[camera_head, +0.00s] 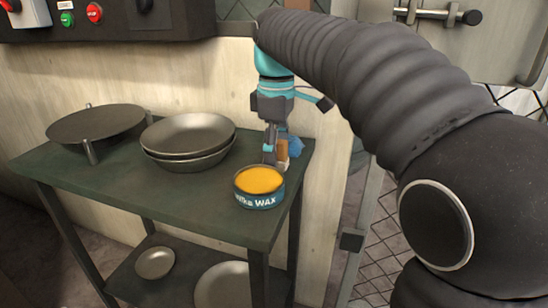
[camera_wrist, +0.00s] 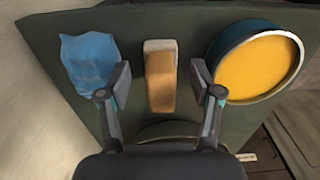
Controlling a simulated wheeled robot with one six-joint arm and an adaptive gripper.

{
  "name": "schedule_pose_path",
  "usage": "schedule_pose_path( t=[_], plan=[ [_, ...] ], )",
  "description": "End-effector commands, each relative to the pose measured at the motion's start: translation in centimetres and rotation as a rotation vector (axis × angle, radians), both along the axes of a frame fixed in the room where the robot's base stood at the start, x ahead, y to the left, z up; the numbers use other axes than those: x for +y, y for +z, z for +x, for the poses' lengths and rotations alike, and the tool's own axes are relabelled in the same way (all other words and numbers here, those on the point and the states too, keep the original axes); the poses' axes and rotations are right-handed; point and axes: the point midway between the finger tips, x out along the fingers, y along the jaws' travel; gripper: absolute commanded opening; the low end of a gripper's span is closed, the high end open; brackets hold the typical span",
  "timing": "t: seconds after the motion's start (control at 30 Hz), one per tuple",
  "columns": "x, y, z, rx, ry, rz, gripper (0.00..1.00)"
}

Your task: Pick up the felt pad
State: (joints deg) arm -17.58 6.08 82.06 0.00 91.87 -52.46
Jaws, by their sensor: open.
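The felt pad (camera_wrist: 161,82) looks to be the tan block with a pale end at the centre of the wrist view. In the head view it shows small (camera_head: 283,150) near the table's right back corner, partly hidden by my gripper. My gripper (camera_wrist: 161,84) is open, with one finger on each side of the pad and a visible gap on both sides. It points down over the table in the head view (camera_head: 269,156). Whether the fingertips are down at the pad's height is hard to tell.
A tin of yellow wax (camera_head: 259,186) stands close to the right finger in the wrist view. A crumpled blue cloth (camera_wrist: 89,62) lies by the left finger. Stacked metal bowls (camera_head: 188,134) and a round metal stand (camera_head: 96,123) occupy the green table (camera_head: 125,185). Its front is clear.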

Motion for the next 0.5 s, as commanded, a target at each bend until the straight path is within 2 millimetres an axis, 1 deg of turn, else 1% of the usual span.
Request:
schedule_pose_path(
  t=[0.03,0.13,0.37,0.4,0.43,0.47,0.5],
  plan=[
    [0.00,-0.64,-0.03,0.000,0.000,0.000,0.65],
    [0.00,-1.23,-0.04,0.000,0.000,0.000,0.65],
    [0.02,-1.33,0.00,0.000,0.000,0.000,0.65],
    [0.02,-1.32,0.00,0.000,0.000,0.000,0.60],
    [0.01,-1.32,-0.01,0.000,0.000,0.000,0.52],
    [0.02,-1.32,0.00,0.000,0.000,0.000,0.45],
    [0.03,-1.32,-0.01,0.000,0.000,0.000,0.35]
  ],
)
